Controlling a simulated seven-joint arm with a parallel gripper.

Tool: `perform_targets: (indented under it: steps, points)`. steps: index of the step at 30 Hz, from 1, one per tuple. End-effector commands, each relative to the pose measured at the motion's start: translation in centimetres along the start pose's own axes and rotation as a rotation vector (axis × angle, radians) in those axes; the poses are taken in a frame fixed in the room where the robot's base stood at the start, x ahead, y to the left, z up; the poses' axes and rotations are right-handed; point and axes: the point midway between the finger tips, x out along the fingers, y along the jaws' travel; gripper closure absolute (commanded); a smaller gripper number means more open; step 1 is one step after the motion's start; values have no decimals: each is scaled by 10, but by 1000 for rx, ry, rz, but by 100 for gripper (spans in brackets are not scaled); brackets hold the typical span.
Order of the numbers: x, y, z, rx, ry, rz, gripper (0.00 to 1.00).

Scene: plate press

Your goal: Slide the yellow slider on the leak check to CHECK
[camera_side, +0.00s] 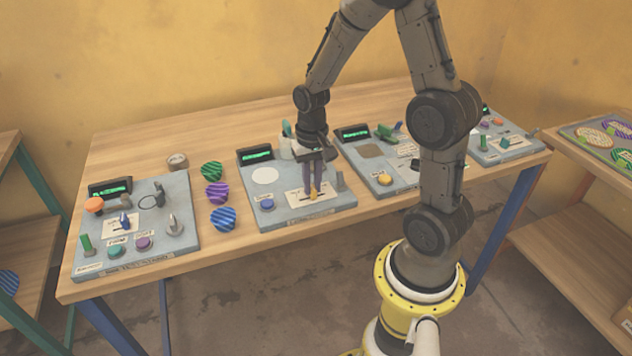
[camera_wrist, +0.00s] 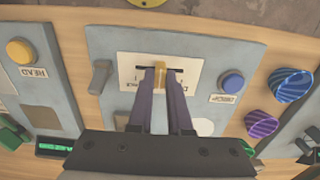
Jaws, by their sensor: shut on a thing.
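The leak check is a grey-blue panel (camera_side: 291,215) near the middle of the table in the side view; it also shows in the wrist view (camera_wrist: 104,46). The yellow slider (camera_side: 313,193) stands on a white label plate (camera_side: 297,199) on this panel. In the wrist view the slider (camera_wrist: 159,82) is between my gripper's fingers (camera_wrist: 160,75). In the side view my gripper (camera_side: 314,190) points down at the plate, shut on the slider. The label's lettering is mostly hidden or too small to read, so I cannot tell the slider's exact position.
A blue button (camera_side: 267,203) and a grey lever (camera_side: 340,181) flank the label plate. A small display (camera_side: 255,155) stands at the panel's back. Striped green, purple and blue pieces (camera_side: 217,193) lie left of the panel. Other panels stand at left (camera_side: 180,250) and right (camera_side: 372,190).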

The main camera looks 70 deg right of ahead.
Motion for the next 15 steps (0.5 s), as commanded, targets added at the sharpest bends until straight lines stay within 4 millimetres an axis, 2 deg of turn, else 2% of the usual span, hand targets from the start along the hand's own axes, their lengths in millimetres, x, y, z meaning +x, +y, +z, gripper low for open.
perform_targets:
  steps: [1, 2, 6, 7, 15]
  points:
    - [-1, 0, -1, 0, 3, -1, 100]
    - [-1, 0, -1, 0, 3, -1, 81]
    - [-1, 0, 0, 0, 2, -1, 56]
    - [-1, 0, 0, 0, 2, -1, 52]
    - [-1, 0, 0, 0, 1, 0, 52]
